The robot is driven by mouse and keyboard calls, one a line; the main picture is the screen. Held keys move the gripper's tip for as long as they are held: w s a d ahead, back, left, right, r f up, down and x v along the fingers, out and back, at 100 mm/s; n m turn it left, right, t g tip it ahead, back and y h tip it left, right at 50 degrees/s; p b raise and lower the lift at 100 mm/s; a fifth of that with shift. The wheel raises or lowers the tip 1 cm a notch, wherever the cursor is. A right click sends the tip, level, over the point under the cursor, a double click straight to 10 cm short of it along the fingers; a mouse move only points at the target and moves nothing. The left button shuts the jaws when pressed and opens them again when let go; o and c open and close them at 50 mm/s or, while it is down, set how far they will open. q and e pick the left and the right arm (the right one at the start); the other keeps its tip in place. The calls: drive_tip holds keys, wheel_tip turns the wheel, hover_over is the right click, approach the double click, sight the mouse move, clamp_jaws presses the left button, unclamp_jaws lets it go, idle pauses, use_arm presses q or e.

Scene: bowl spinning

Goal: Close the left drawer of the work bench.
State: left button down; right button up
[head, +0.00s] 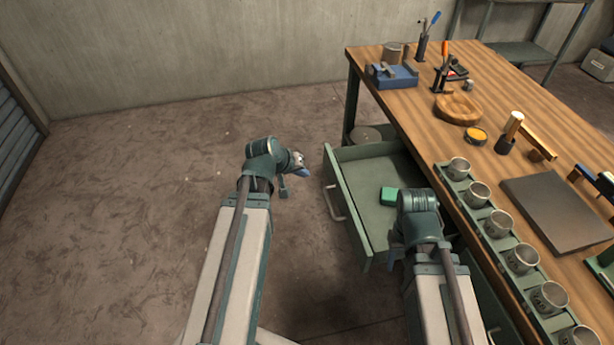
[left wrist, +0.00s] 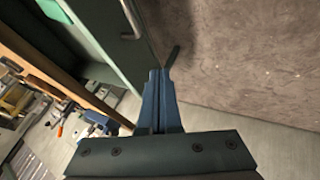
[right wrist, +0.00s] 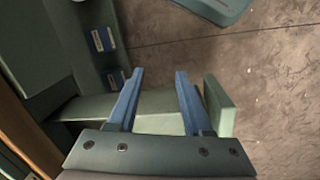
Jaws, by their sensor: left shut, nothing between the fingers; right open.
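Contact there is unclear.
The bench top holds a row of metal cups (head: 497,223), a dark plate (head: 558,212), a wooden bowl (head: 457,108) and a blue block (head: 392,76). Another handle (head: 492,336) shows low on the right. The floor (head: 150,190) to the left is clear.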

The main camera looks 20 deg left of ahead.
sight(330, 179)
use_arm(q)
drive_tip(key=shift+w+d+f+b, duration=0.85)
drive_tip(key=shift+w+f, duration=0.15)
drive_tip(key=shift+w, duration=0.1)
drive_tip(key=shift+w+d+f+b, duration=0.75)
drive_tip(key=shift+w+f+b, duration=0.05)
drive_tip(key=shift+w+f, duration=0.3)
drive_tip(key=shift+w+d+f+b, duration=0.85)
drive_tip(key=shift+w+f, duration=0.1)
drive_tip(key=shift+w, duration=0.15)
use_arm(e)
wheel_tip(330, 179, down, 6)
